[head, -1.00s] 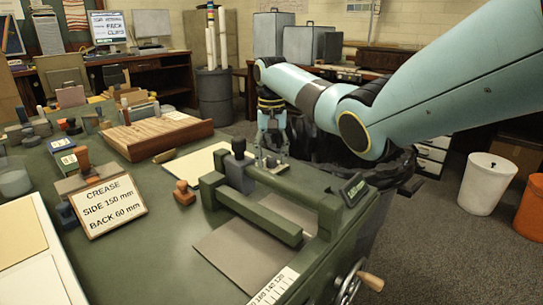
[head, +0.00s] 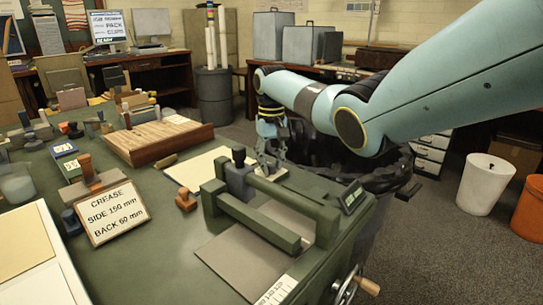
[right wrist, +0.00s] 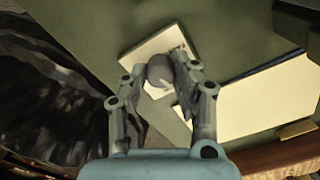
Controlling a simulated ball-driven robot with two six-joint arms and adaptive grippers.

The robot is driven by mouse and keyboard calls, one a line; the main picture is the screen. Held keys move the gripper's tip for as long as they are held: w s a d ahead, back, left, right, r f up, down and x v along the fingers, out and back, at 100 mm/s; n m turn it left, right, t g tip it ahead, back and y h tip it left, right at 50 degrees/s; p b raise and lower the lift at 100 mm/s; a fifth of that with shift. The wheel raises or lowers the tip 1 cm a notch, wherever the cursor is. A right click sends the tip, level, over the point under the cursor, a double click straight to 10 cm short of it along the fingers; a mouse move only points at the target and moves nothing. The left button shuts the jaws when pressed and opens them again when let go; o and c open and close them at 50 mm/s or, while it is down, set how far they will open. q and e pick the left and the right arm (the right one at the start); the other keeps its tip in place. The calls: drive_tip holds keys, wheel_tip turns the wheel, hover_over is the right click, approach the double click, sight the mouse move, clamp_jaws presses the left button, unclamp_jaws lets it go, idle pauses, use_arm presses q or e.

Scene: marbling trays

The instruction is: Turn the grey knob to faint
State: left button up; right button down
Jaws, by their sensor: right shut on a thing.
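The grey knob (right wrist: 160,69) is a rounded dark-grey piece on a pale plate (right wrist: 148,50) with dark marks in the right wrist view. I cannot read the marks. My right gripper (right wrist: 157,76) has its two fingers on either side of the knob and is shut on it. In the head view the right gripper (head: 268,158) reaches down to the far edge of the green table, behind the green press. The knob is hidden there by the fingers. My left gripper is not in view.
A sign (head: 112,213) reads "CREASE SIDE 150 mm BACK 60 mm". A wooden board (head: 160,142) and stamps lie to the left.

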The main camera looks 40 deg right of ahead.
sight(271, 164)
drive_tip(key=n+p, duration=0.2)
drive_tip(key=n, duration=0.1)
drive_tip(key=shift+r+n, duration=0.1)
drive_tip(key=shift+n, duration=0.3)
drive_tip(key=n+p, duration=0.1)
drive_tip(key=n, duration=0.4)
idle(0.4)
drive_tip(key=c, duration=1)
unclamp_jaws()
wheel_tip(271, 164, up, 12)
drive_tip(key=shift+f, duration=0.1)
